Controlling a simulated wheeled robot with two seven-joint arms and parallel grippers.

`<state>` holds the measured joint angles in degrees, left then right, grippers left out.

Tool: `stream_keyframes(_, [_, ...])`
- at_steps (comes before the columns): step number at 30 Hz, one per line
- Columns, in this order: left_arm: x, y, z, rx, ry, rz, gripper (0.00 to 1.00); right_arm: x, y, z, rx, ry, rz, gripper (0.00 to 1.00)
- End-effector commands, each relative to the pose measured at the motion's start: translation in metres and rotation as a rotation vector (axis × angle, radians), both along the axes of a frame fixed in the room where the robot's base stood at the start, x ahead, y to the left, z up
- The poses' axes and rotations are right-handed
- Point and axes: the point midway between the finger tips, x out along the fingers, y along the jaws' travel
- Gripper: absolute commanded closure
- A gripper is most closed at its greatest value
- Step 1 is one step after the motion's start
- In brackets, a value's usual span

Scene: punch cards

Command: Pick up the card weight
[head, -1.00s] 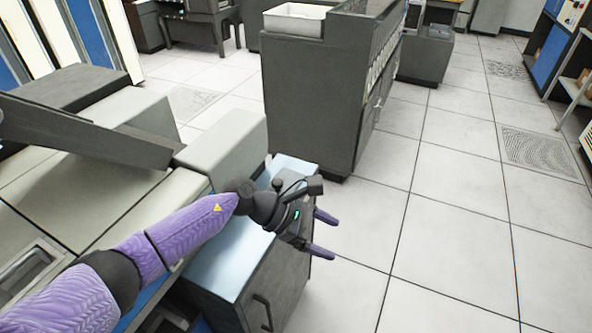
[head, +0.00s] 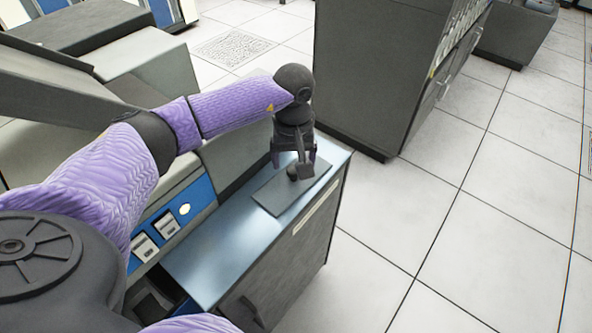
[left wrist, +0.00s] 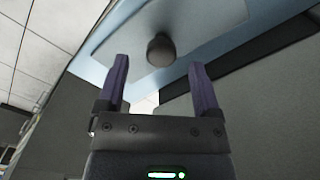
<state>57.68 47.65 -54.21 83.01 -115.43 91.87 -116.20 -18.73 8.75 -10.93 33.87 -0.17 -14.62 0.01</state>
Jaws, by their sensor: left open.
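The card weight is a flat grey plate (head: 272,197) with a dark round knob on top, lying on the blue-grey cabinet top. In the left wrist view, the knob (left wrist: 161,50) shows between the fingertips, with the pale plate (left wrist: 205,20) behind it. My left gripper (head: 294,162) points down over the weight, its fingers open on either side of the knob. It also shows in the left wrist view (left wrist: 158,65), with a gap between each finger and the knob. My right gripper is not in view.
The cabinet top (head: 215,262) is bare in front of the weight. A grey machine with a blue panel (head: 170,222) stands along its left side. A tall dark cabinet (head: 365,75) stands behind. Tiled floor (head: 410,215) lies open to the right.

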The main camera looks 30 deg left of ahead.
Motion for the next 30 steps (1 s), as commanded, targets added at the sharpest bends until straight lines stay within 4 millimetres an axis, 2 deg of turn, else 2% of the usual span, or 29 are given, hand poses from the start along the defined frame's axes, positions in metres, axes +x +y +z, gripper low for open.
stream_keyframes(1, [-0.004,-0.001,-0.014,-0.001,0.005,0.000,0.16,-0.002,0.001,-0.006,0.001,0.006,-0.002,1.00])
stream_keyframes(4, [-0.003,-0.001,-0.029,-0.001,0.003,0.001,0.16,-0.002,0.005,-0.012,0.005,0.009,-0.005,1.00])
stream_keyframes(12, [-0.003,-0.001,-0.031,-0.002,-0.001,0.001,0.18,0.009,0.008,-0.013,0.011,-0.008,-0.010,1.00])
stream_keyframes(21, [-0.003,-0.001,-0.031,-0.002,0.000,0.001,0.82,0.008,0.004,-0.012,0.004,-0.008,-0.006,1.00])
stream_keyframes(24, [-0.003,-0.001,-0.031,-0.002,0.000,0.001,1.00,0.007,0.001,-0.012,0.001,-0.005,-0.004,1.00])
stream_keyframes(30, [-0.003,-0.001,-0.031,-0.002,0.000,0.001,1.00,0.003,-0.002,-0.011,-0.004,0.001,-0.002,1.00])
